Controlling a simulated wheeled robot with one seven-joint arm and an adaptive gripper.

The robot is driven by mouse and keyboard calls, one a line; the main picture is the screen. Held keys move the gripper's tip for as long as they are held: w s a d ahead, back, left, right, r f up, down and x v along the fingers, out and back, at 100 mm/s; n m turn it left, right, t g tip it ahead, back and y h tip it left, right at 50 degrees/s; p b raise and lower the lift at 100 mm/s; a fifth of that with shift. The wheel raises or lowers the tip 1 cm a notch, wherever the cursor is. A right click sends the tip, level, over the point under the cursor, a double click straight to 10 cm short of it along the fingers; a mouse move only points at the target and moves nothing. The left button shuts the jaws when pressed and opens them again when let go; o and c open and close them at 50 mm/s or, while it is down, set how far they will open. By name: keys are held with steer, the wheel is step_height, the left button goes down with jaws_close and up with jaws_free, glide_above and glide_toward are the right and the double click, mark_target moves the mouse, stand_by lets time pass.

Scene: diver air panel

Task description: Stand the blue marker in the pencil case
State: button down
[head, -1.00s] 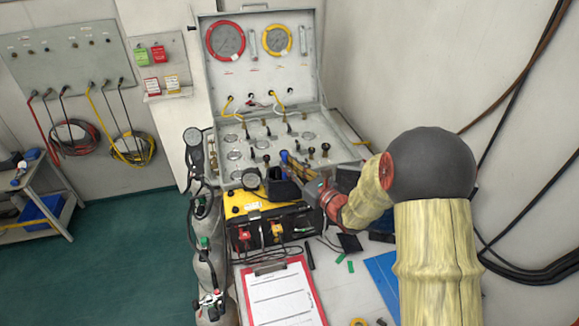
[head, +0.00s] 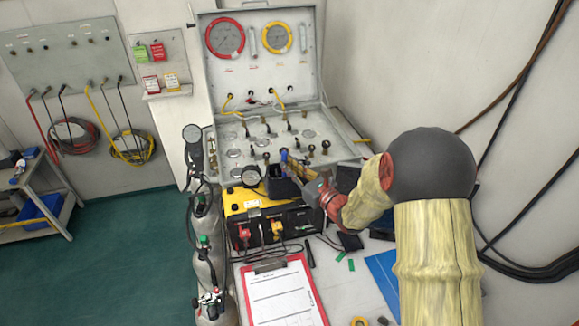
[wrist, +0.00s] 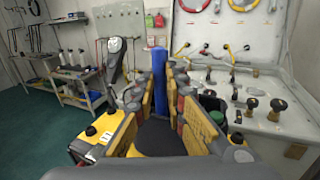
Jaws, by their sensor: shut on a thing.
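The blue marker (wrist: 160,62) stands about upright between the two fingers of my gripper (wrist: 160,92), which is shut on it. In the head view the marker (head: 284,157) shows as a small blue bar at the fingertips of my gripper (head: 291,163). A dark open-topped box, apparently the pencil case (head: 279,187), stands just below and left of the fingertips, on or behind the yellow-topped unit. The marker's lower end is hidden, so I cannot tell whether it is inside the case.
The open air panel (head: 263,120) with knobs and gauges lies close behind the gripper. The yellow-topped unit (head: 240,200) is in front of it. A red clipboard (head: 276,295) lies nearer, with a black pen (head: 310,254) beside it. Air cylinders and a hose stand at left.

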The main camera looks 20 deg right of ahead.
steer(key=shift+f+b, duration=0.4)
steer(key=shift+b, duration=0.1)
stand_by(0.5)
steer(key=c, duration=1.7)
jaws_free()
steer(key=shift+c, duration=0.2)
steer(key=shift+r, duration=0.1)
step_height(320, 180, up, 9)
steer(key=p, duration=0.4)
steer(key=shift+p, duration=0.35)
